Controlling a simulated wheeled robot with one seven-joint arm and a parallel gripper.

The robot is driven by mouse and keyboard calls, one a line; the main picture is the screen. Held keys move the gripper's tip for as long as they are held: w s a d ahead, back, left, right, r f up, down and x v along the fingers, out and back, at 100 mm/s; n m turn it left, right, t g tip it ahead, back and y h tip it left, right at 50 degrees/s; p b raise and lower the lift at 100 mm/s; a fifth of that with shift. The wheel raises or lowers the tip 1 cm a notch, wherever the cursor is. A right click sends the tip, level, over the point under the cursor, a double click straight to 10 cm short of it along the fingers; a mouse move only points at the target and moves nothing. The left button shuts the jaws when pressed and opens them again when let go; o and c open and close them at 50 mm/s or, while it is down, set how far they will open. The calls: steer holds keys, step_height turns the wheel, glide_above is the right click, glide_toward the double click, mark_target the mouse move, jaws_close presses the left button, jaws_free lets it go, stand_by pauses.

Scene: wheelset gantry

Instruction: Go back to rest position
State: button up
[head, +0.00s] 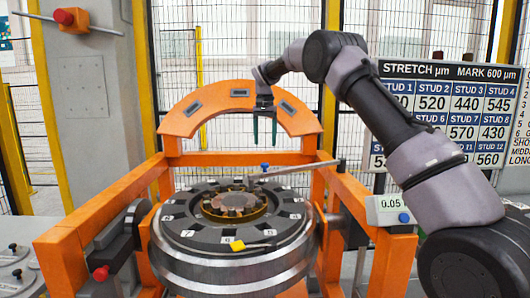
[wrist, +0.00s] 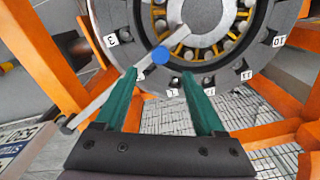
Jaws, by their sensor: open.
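My gripper (head: 264,130) hangs at the end of my arm in front of the orange arch, above and behind the round wheelset hub. In the wrist view its two green fingers (wrist: 162,100) are apart, with nothing held between them. The dark ring with numbered studs (head: 232,225) lies flat on the metallic drum, and a grey bar with a blue knob (head: 265,167) reaches over its back edge. The bar also shows in the wrist view (wrist: 108,98), behind the left finger; I cannot tell any contact.
An orange gantry frame (head: 95,215) surrounds the drum, with an arch (head: 205,105) behind. A small display reading 0.05 (head: 390,203) sits on the right post. A stud readings board (head: 450,72) stands at right. A yellow-tagged piece (head: 252,246) lies at the ring's front.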

step_height(320, 180, up, 2)
steer(key=shift+r, duration=0.1)
steer(key=s+d+r+t+y, duration=0.2)
steer(key=s+d+r+t, duration=0.1)
steer(key=s+d+r, duration=1.4)
steer(key=s+d+f+t, duration=0.1)
steer(key=s+d+f, duration=0.1)
steer(key=s, duration=0.6)
steer(key=s+d+f+t, duration=0.1)
steer(key=s+d+f, duration=0.1)
steer(key=s, duration=0.6)
steer(key=s+d+f+t, duration=0.2)
steer(key=s+d+f, duration=0.1)
steer(key=s, duration=0.6)
steer(key=shift+f, duration=0.85)
